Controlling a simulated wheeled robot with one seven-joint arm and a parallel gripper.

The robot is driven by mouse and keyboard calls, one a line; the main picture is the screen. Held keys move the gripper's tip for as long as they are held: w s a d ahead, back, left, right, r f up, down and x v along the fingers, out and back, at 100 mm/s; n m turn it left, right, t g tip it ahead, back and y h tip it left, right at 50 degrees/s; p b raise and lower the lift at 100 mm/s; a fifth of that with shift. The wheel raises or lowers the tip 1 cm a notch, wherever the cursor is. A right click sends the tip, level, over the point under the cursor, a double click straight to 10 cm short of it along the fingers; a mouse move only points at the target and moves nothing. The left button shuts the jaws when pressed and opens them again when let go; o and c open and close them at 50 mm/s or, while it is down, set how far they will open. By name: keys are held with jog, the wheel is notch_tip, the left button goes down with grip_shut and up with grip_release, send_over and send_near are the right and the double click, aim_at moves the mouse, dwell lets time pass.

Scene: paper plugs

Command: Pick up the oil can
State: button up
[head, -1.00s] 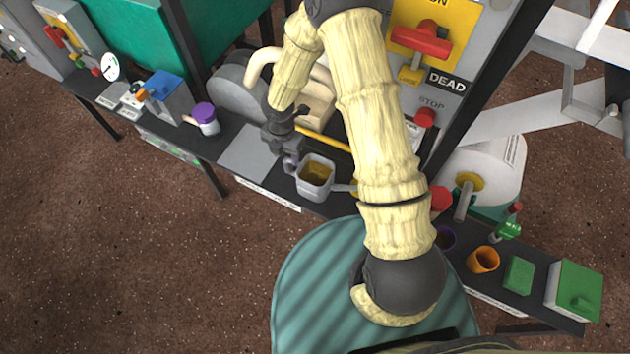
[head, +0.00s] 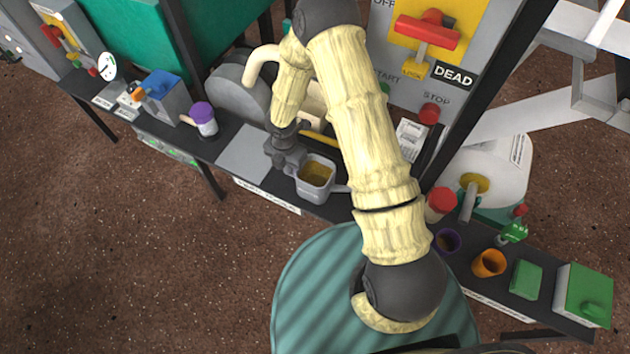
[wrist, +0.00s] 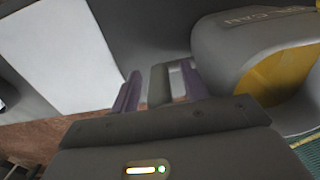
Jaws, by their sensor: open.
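The oil can (head: 314,173) is a pale grey, open-topped vessel with yellow inside, standing upright on the dark bench. My gripper (head: 291,163) is at its left side in the head view. In the wrist view the can (wrist: 225,45) is at the right, with dark lettering on its rim. My gripper (wrist: 160,82) is open there, its two purple fingers either side of a grey upright piece (wrist: 158,84) that looks like the can's handle. I cannot tell whether the fingers touch it. In the head view my gripper hides the handle side.
A pale square plate (head: 244,153) lies left of the can, and a purple-lidded mug (head: 204,122) stands beyond it. A grey machine panel with a red lever (head: 428,33) rises behind. An orange cup (head: 489,263) and green boxes stand at the right.

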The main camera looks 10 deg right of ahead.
dwell(0.4)
grip_shut()
notch_tip(320, 180, up, 10)
jog(key=p, duration=0.4)
jog(key=shift+r, duration=0.1)
dwell(0.6)
